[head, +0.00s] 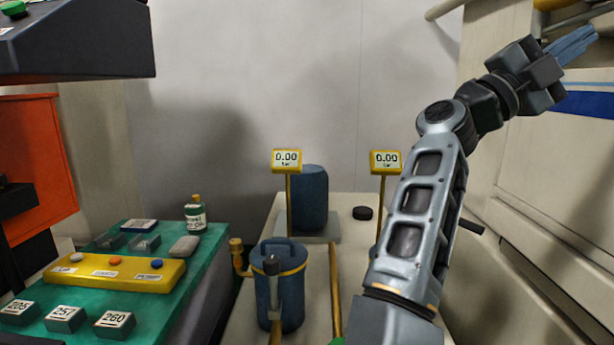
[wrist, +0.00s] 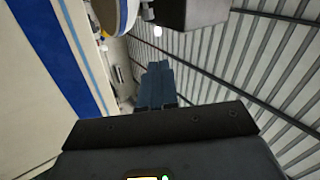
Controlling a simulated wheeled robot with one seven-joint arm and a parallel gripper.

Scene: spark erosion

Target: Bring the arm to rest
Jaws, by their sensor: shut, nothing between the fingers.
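My gripper (head: 574,46) is at the upper right of the head view, at the end of my raised arm. Its blue fingers are together and hold nothing. They point to the right and slightly up, in front of the pale machine cabinet with a blue stripe. In the wrist view the shut blue fingers (wrist: 157,85) stand in the middle, with open room and a ribbed ceiling beyond them. I cannot tell how far the fingers are from the cabinet.
A pale bench (head: 333,208) carries a blue lidded canister (head: 290,295), a dark blue cylinder (head: 309,198) and two yellow gauges reading 0.00. At left is a green-topped table (head: 213,240) with numbered blocks, a yellow tray (head: 115,272) and a bottle (head: 196,217). The cabinet (head: 585,160) stands at right.

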